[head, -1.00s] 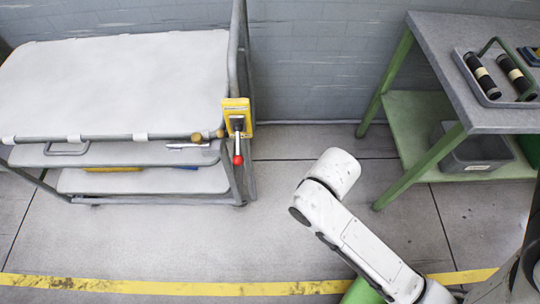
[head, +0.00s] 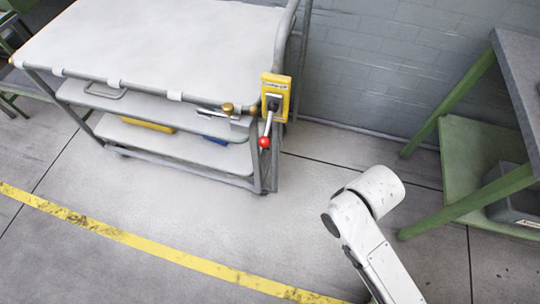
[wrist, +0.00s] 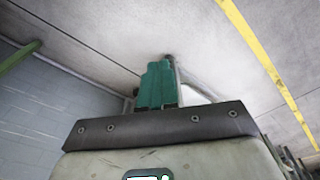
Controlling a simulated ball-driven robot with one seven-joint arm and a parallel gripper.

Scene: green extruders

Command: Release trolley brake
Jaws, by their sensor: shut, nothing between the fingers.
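The grey trolley (head: 160,42) stands against the wall in the head view. A yellow brake box (head: 275,98) is mounted on its right end post. A lever with a red ball knob (head: 264,142) hangs from the box, tilted down and slightly left. My white arm shows right of the trolley, apart from the lever. My gripper is outside the head view. In the wrist view, its teal fingers (wrist: 157,85) are together and empty, and no lever shows at their tips.
A green-legged workbench (head: 470,205) with a dark grey bin (head: 515,205) on its lower shelf stands at right. A yellow floor line (head: 150,243) crosses in front. Floor between trolley and arm is clear. Another green-legged piece (head: 12,55) stands far left.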

